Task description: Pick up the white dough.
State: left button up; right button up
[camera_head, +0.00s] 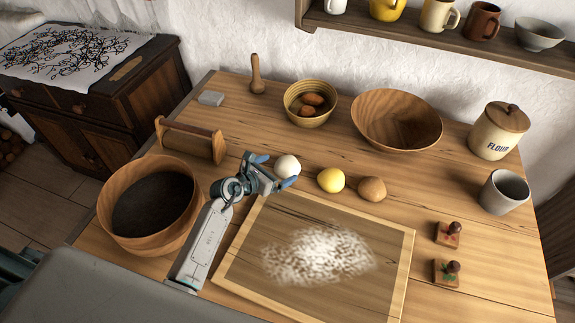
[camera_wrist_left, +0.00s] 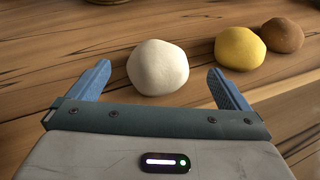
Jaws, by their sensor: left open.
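The white dough (camera_head: 288,167) is a smooth ball on the wooden table, behind the far edge of the floured board. In the left wrist view the white dough (camera_wrist_left: 158,68) lies ahead of my left gripper, roughly centred between its two blue fingers. My left gripper (camera_head: 272,171) is open and empty, with its fingers spread on either side of the near part of the dough. In the left wrist view the fingertips of my left gripper (camera_wrist_left: 160,72) show clear gaps to the dough. My right gripper is not in view.
A yellow dough ball (camera_head: 331,180) and a brown one (camera_head: 372,189) sit to the right of the white dough. A floured board (camera_head: 400,270) lies in front. A round wooden sieve (camera_head: 117,224) and a wooden rack (camera_head: 187,137) stand to the left. Bowls (camera_head: 396,117) stand behind.

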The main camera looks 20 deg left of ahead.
aim_at(283, 172)
pick_arm(q)
jog(key=shift+x, duration=1.85)
jog(key=shift+a, duration=0.1)
jog(key=c, duration=1.2)
